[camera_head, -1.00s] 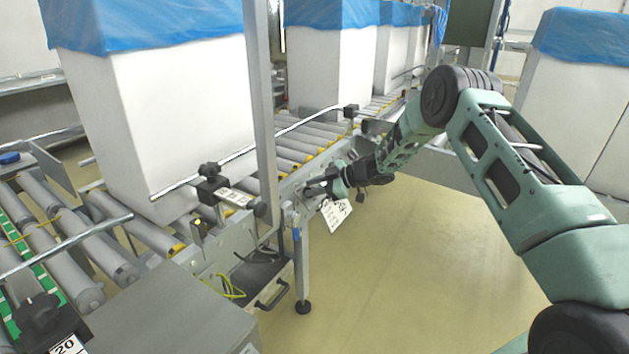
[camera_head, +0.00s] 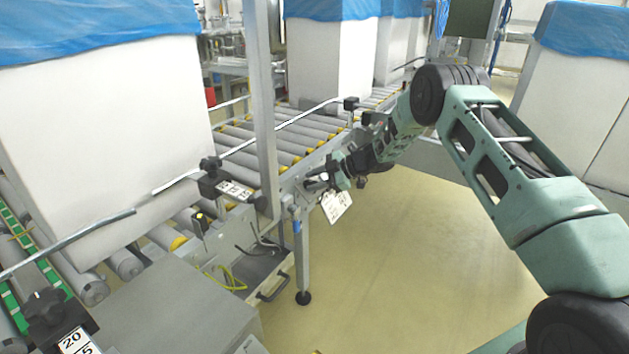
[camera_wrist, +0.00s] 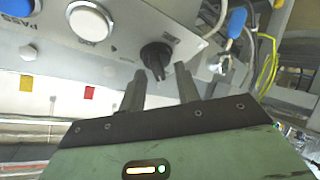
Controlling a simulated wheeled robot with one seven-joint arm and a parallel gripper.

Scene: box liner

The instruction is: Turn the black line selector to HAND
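The black selector (camera_wrist: 156,60) is a small knob on a grey control panel (camera_wrist: 125,35) in the wrist view. Small labels sit beside it, too blurred to read. My gripper (camera_wrist: 158,78) is open, with its two fingers apart just short of the knob. The knob lies roughly between the fingertips in the picture; I cannot tell whether either finger touches it. In the head view my gripper (camera_head: 318,182) is at the side of the conveyor frame, and the selector cannot be made out there.
A white button (camera_wrist: 90,20) and a blue button (camera_wrist: 17,6) are on the same panel. The roller conveyor (camera_head: 265,145) carries tall white boxes with blue liners (camera_head: 90,30). The floor (camera_head: 420,250) at right is clear.

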